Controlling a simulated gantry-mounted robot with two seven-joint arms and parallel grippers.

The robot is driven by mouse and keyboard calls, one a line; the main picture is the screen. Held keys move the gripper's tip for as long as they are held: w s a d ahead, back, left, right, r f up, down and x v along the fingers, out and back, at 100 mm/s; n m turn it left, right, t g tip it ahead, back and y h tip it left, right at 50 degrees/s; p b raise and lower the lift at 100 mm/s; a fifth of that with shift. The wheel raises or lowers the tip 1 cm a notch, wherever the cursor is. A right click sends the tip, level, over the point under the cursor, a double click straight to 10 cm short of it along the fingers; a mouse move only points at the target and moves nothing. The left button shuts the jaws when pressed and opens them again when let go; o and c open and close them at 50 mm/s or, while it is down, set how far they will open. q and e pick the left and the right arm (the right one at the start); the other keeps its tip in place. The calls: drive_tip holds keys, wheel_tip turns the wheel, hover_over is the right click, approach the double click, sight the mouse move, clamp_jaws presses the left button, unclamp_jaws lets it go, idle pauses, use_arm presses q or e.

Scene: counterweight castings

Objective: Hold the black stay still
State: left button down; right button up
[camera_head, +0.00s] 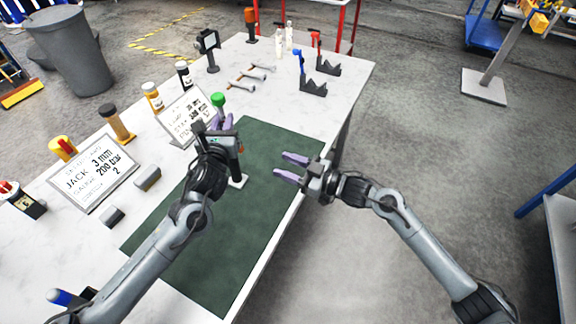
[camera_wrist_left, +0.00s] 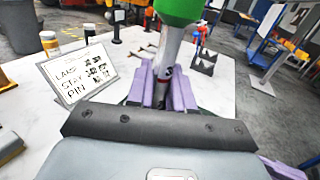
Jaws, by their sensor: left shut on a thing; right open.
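My left gripper (camera_head: 217,122) is over the far part of the green mat (camera_head: 262,195). Its purple fingers, also in the left wrist view (camera_wrist_left: 164,90), are shut on a grey upright piece (camera_wrist_left: 168,52) with a green top and a dark lower part. The green top (camera_head: 217,99) shows in the head view. I cannot tell if this is the black stay; its lower end is hidden. A small pale foot (camera_head: 239,182) on the mat shows beside my left gripper, what stands on it mostly hidden. My right gripper (camera_head: 283,166) is open and empty over the mat's right edge.
A stay-and-pin sign (camera_wrist_left: 80,73) and a jack sign (camera_head: 97,172) stand left of the mat, near several bottles and two grey blocks. The mat's near part is clear.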

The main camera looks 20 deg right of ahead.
use_arm(q)
drive_tip(key=c, duration=0.9)
unclamp_jaws()
